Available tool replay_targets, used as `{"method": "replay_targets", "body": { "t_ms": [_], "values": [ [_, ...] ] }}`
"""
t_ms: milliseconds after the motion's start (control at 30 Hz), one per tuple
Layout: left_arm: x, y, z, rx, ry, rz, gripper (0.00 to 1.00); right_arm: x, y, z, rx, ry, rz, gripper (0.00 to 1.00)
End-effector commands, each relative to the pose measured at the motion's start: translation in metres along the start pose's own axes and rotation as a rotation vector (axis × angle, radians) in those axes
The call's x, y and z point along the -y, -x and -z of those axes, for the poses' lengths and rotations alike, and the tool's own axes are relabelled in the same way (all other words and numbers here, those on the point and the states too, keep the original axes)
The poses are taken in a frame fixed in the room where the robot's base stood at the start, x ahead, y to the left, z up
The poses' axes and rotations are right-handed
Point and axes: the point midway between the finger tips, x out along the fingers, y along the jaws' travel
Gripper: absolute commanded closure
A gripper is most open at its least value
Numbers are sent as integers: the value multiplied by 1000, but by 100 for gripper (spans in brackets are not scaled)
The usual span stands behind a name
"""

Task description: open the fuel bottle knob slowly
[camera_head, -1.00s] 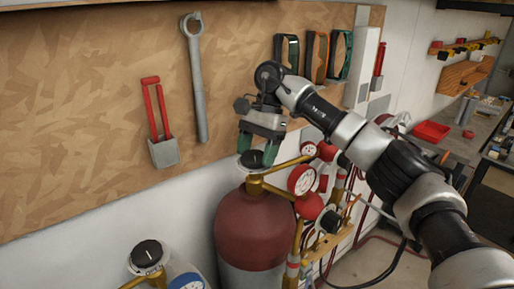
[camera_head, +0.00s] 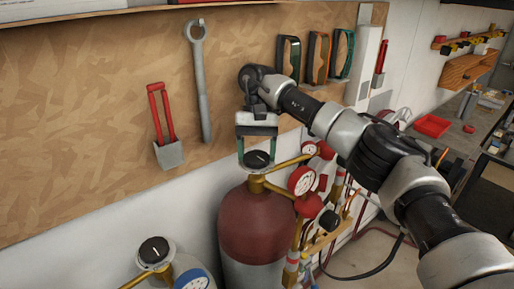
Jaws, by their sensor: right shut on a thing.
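The fuel bottle (camera_head: 255,220) is a dark red cylinder with a grey lower part, standing upright against the wall. Its black knob (camera_head: 258,161) with a white mark sits on top of the brass valve (camera_head: 256,184). My right gripper (camera_head: 257,153) points down at the knob from above, its green-lined fingers on either side of it, and is shut on it. The fingertips partly cover the knob's edges. My left gripper is not in view.
Red gauges (camera_head: 302,180) and brass fittings stand close to the right of the knob. A second bottle (camera_head: 187,270) with a similar black knob is at the lower left. A wrench (camera_head: 200,85) hangs on the wooden board (camera_head: 80,110) behind.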

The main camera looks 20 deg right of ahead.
Motion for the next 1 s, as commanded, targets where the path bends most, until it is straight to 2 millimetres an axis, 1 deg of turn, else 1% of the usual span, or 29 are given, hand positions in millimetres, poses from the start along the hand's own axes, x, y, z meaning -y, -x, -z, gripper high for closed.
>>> {"method": "replay_targets", "body": {
  "t_ms": [33, 433, 467, 600, 633, 867, 1000],
  "values": [
    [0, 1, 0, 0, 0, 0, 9, 0, 3, 0, -5, 5, 2, 59],
    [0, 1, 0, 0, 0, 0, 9, 0, 3, 0, -5, 10, 0, 59],
    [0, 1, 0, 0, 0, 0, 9, 0, 3, 0, -5, 10, 0, 33],
    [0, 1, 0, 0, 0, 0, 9, 0, 2, 0, -4, 9, -1, 12],
    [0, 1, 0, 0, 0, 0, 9, 0, 2, 0, -3, 9, -1, 9],
    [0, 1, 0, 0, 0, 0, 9, 0, 1, 0, -1, 9, -3, 9],
    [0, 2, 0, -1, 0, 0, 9, 0, 10, 0, -2, 9, -4, 9]
  ]
}}
